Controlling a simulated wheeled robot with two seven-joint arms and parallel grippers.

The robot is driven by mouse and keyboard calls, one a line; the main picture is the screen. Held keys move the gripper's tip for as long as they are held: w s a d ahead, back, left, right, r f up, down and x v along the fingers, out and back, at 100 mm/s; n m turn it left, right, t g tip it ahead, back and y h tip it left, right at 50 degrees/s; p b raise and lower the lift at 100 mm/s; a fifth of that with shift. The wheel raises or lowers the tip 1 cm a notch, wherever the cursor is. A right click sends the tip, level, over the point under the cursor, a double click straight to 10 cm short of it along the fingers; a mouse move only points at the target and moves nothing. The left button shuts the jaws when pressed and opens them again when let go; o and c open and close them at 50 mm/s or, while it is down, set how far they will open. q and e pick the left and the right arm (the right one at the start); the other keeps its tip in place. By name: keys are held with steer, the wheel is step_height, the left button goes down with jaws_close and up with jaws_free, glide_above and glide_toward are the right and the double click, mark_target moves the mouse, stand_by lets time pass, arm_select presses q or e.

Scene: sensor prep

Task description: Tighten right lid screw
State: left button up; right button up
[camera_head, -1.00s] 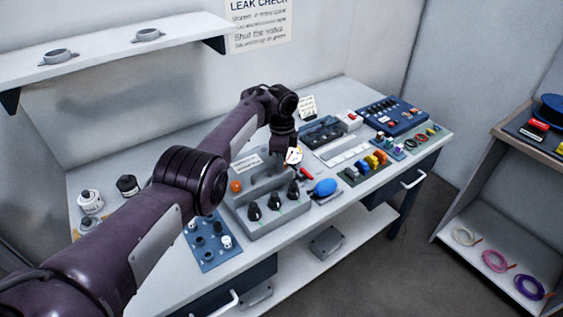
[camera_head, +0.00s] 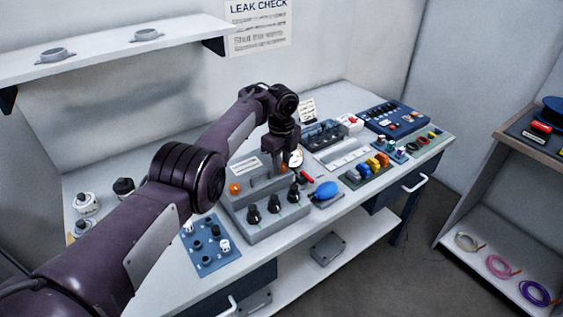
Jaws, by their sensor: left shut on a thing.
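My left arm reaches in from the lower left over the workbench. My left gripper (camera_head: 285,160) points down at the grey fixture (camera_head: 268,228), which has several black knobs along its front. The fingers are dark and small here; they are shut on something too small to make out. A round white dial (camera_head: 296,158) shows just beside the gripper. An orange knob (camera_head: 235,188) sits on the left part of the fixture. I cannot make out the right lid screw; the gripper and arm may hide it. My right gripper is out of view.
A blue squeeze bulb (camera_head: 326,190) lies right of the fixture. A blue panel (camera_head: 209,259) with black and white knobs is at the front left. Coloured fittings (camera_head: 372,164) and a blue switch box (camera_head: 391,117) stand to the right. A shelf (camera_head: 110,50) hangs above, back left.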

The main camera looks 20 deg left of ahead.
mark_target(282, 165)
arm_select(q)
steer(key=shift+r, duration=0.1)
steer(key=o, duration=1)
step_height(282, 165, up, 8)
steer(key=shift+f, duration=0.15)
